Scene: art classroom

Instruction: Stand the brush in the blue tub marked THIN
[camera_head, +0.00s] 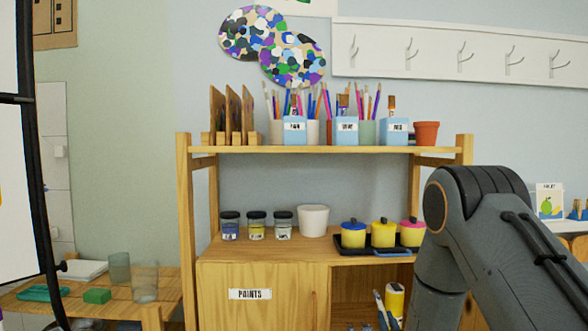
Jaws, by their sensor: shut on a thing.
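Three blue tubs with white labels stand on the top shelf of the wooden unit: a left one (294,135), a middle one (347,137) and a right one (396,137). The lettering is too small to read surely, so I cannot tell which says THIN. Each tub has a brush with a copper-coloured ferrule showing above its rim. My arm fills the lower right, but my gripper is outside the picture. I see no brush held by it.
Behind the tubs stand pots of pencils and brushes; a terracotta pot (426,133) is right of them. Wooden boards (232,115) stand at the shelf's left. Below are jars (256,228), a white pot (313,221) and lidded paint pots (383,236). Wall hooks (460,55) are above right.

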